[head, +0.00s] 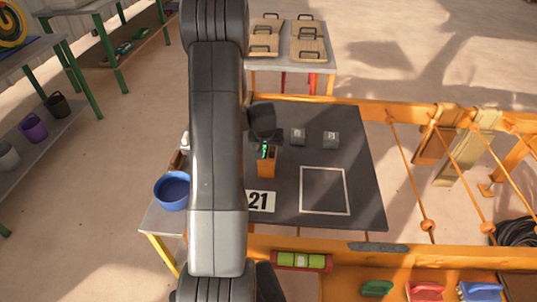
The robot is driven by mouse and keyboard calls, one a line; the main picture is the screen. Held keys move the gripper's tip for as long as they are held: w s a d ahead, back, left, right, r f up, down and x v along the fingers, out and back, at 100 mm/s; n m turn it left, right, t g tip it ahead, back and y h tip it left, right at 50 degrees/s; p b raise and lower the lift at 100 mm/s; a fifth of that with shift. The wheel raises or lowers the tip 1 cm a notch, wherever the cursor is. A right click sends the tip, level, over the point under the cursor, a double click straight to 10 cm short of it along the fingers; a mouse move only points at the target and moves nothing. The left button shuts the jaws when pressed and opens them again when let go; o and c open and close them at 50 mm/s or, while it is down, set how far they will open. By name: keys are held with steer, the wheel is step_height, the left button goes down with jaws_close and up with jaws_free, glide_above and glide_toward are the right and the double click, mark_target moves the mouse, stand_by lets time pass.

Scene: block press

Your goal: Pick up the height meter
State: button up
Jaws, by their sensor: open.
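A small orange device with a green-lit display, which looks like the height meter (267,168), stands on the dark mat (365,180). My gripper (264,138) is the dark shape at its top end, just to the right of my arm. It is open, but its fingers are small and dark, and I cannot tell whether they touch the device. My arm hides the left part of the mat.
Two small grey blocks (298,136) (331,140) sit right of the device. A white square outline (325,190) and a "21" card (261,201) lie nearer. An orange rail (440,256) with a level (302,261) crosses the front.

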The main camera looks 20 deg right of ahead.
mark_target(268, 149)
steer(key=shift+x, duration=1.8)
steer(key=shift+d, duration=0.15)
steer(key=shift+r, duration=0.1)
steer(key=c, duration=1.4)
steer(key=shift+w+r, duration=0.1)
